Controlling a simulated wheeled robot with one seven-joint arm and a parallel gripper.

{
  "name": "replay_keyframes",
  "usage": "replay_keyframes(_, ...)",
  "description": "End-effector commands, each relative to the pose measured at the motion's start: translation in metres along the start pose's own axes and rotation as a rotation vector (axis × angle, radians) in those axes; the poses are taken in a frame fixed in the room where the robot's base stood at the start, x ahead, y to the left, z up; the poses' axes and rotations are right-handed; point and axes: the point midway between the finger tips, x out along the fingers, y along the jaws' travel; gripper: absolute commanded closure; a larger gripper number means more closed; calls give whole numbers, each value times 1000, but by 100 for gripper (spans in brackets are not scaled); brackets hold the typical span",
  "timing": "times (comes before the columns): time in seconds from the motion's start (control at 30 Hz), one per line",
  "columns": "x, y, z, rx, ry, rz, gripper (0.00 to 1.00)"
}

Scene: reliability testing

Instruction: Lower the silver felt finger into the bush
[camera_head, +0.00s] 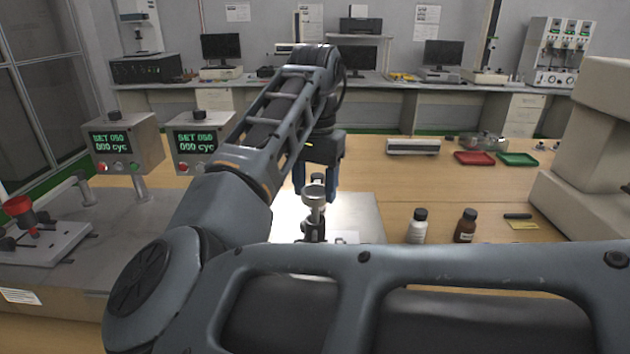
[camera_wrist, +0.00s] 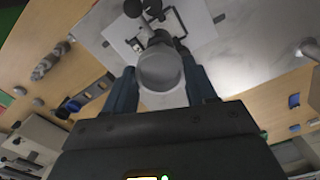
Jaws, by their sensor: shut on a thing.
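The silver felt finger (camera_wrist: 160,72) is a pale grey, round-ended piece between the two blue fingers of my gripper (camera_wrist: 163,88) in the wrist view. In the head view a silver round-topped piece (camera_head: 314,195) shows below my gripper (camera_head: 315,186), over a small dark fixture (camera_head: 314,230) on a bright plate. The fixture, with black knobs, also shows just beyond the finger in the wrist view (camera_wrist: 152,14). My gripper is shut on the finger. The bush itself is not clearly visible, and I cannot tell whether the finger's lower end touches it.
Two counter boxes (camera_head: 122,145) with green displays stand at left, near a red-topped fixture (camera_head: 18,207). A white bottle (camera_head: 417,228) and a brown bottle (camera_head: 465,228) stand right of the plate. Red (camera_head: 474,158) and green (camera_head: 518,159) trays lie farther back. Bare table lies between.

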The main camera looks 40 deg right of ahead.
Motion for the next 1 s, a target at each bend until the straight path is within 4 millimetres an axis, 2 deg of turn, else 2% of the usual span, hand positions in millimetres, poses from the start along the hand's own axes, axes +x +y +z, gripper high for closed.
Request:
replay_keyframes(0.5,19,0,0,-1,0,0,92)
replay_keyframes(1.0,22,0,0,-1,0,0,92)
